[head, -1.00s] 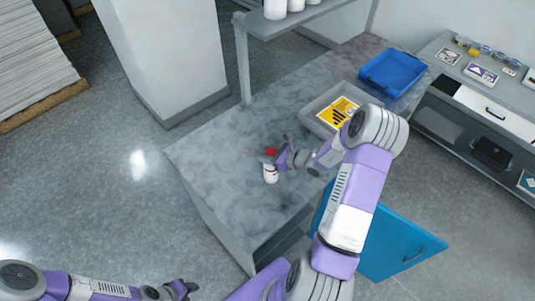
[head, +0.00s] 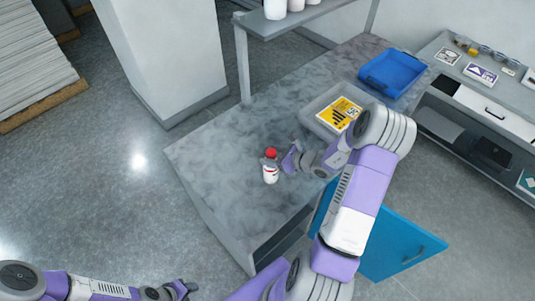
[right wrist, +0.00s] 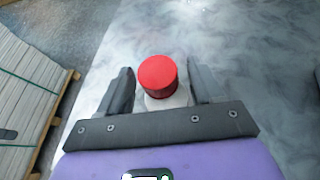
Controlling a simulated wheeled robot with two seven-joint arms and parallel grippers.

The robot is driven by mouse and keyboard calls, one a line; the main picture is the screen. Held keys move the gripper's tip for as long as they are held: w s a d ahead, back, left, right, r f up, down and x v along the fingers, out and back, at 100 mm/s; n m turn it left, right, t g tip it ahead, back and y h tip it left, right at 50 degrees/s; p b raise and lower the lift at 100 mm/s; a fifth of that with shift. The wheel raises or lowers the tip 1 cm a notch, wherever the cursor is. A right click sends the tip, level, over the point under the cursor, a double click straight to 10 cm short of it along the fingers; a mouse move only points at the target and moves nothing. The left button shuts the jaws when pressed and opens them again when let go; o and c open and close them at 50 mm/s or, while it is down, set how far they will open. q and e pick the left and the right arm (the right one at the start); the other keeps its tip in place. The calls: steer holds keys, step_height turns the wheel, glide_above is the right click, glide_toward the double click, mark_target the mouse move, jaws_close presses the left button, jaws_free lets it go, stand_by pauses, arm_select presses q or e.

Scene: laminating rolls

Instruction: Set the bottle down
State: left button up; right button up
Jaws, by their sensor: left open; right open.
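The bottle (head: 270,168), white with a red cap and a label, stands upright on the grey marbled worktop (head: 215,155), near its left end. My right gripper (head: 285,160) is open just to the right of the bottle, apart from it in the head view. In the right wrist view the bottle's red cap (right wrist: 158,76) shows ahead, between the lines of the two open fingers (right wrist: 160,92); its lower part is mostly hidden. My left gripper (head: 190,289) is open and empty at the bottom left, over the floor.
A grey tray (head: 312,118) with a yellow and black card stands behind my right arm, with a blue tray (head: 392,73) beyond. A shelf post (head: 243,65) rises at the worktop's back edge. A blue cabinet door (head: 400,240) hangs open in front. Worktop left of the bottle is clear.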

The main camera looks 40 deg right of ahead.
steer(key=v, duration=0.9)
steer(key=shift+s+r, duration=0.15)
steer(key=shift+s, duration=0.2)
